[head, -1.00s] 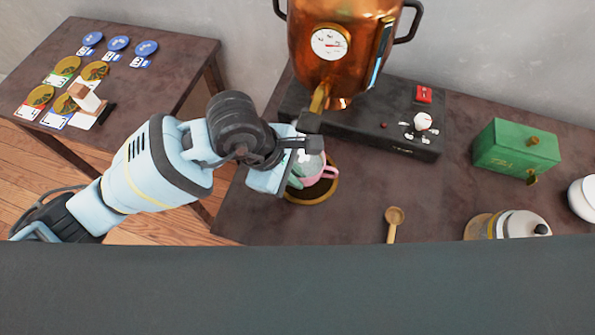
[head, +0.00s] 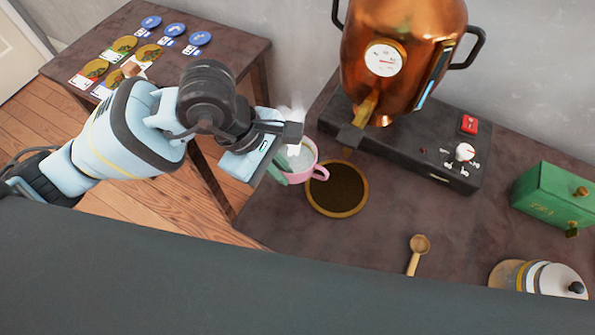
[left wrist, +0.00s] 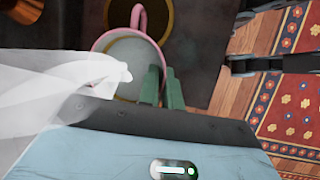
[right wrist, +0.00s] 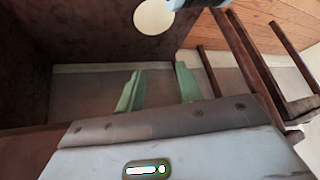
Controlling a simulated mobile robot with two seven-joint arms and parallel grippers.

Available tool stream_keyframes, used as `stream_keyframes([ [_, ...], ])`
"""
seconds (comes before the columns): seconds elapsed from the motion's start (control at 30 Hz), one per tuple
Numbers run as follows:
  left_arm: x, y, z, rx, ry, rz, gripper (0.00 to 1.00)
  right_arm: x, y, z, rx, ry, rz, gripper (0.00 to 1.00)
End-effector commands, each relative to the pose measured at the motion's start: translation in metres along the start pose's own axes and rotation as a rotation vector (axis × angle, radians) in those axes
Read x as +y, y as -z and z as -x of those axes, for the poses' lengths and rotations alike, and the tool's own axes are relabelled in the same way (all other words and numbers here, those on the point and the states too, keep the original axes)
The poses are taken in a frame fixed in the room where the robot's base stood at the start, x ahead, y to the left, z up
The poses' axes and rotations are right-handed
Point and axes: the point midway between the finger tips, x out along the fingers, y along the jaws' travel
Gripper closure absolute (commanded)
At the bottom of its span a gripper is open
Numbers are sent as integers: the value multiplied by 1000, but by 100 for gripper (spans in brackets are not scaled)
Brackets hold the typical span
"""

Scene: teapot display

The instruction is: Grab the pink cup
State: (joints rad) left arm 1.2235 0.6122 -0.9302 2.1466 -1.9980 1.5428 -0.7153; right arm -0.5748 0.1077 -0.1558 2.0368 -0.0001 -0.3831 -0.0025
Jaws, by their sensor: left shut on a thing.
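The pink cup (head: 299,176) is in the head view, off the table's left edge side, left of the round dark coaster (head: 337,190). It holds pale liquid with white steam above. My left gripper (head: 277,172) is shut on the cup's near left wall, and the handle points right. The left wrist view shows the cup (left wrist: 122,38) with green fingers (left wrist: 161,86) at its rim, one inside and one outside. My right gripper (right wrist: 158,85) shows only in the right wrist view, its green fingers apart and nothing between them.
A copper boiler (head: 405,60) on a black base (head: 400,150) stands behind the coaster. A wooden spoon (head: 418,250), green box (head: 550,197) and lidded jar (head: 550,281) are to the right. A side table (head: 215,62) with plates and cards is at the left, across a gap of floor.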

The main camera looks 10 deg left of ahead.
Motion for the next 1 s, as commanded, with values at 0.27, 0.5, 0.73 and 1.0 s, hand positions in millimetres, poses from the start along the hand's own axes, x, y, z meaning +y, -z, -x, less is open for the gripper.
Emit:
stream_keyframes([
  [0.27, -8, 16, 23, 1, -2, -2, 100, 0, -2, -2, -2, 0, 0, 64],
  [0.5, -12, 26, 37, 1, -2, 0, 100, 1, 0, -4, 2, 0, 0, 64],
  [0.73, -15, 31, 45, 0, -1, -2, 100, 1, 3, -6, 8, -1, 1, 64],
  [1.0, -16, 34, 50, -1, -2, -2, 100, 1, 2, -6, 7, 0, 2, 64],
])
